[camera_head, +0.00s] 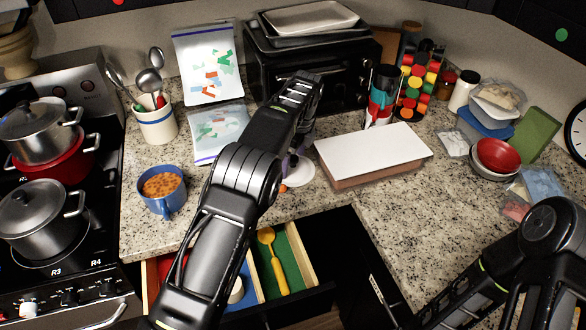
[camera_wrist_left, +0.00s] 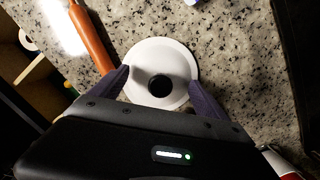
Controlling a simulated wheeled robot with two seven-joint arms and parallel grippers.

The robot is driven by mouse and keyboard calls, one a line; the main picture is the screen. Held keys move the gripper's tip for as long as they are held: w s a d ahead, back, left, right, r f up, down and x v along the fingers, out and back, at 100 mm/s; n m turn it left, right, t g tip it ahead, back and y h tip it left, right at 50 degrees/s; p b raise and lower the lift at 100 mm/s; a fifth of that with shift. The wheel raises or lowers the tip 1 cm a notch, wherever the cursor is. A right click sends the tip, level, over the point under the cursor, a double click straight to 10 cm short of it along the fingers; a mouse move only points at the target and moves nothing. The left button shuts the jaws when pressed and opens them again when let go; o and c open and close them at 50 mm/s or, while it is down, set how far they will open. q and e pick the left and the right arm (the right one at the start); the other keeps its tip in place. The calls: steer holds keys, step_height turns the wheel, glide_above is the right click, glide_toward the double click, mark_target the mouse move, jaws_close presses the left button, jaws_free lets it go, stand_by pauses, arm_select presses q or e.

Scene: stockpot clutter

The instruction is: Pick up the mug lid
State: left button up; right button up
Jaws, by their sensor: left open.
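The mug lid looks to be a white round disc (camera_wrist_left: 148,51) with a dark centre, lying on the speckled counter in the left wrist view. In the head view, part of a white round thing (camera_head: 300,174), likely the same lid, shows beside my left gripper (camera_head: 289,165). The left gripper's fingers are open in the wrist view (camera_wrist_left: 158,82), one on either side of the disc. Contact with it cannot be told. The arm hides much of this area in the head view. My right arm shows at the lower right; its gripper is out of view.
An orange stick-like thing (camera_wrist_left: 91,38) lies close by the disc. A white-topped box (camera_head: 372,155) is to the right, a blue mug (camera_head: 162,207) to the left. An open drawer with a yellow spoon (camera_head: 274,260) sits below. A black toaster oven (camera_head: 340,75) stands behind.

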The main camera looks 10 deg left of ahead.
arm_select(q)
steer(key=shift+c, duration=0.6)
steer(key=shift+s+f, duration=0.15)
jaws_close()
stand_by(0.4)
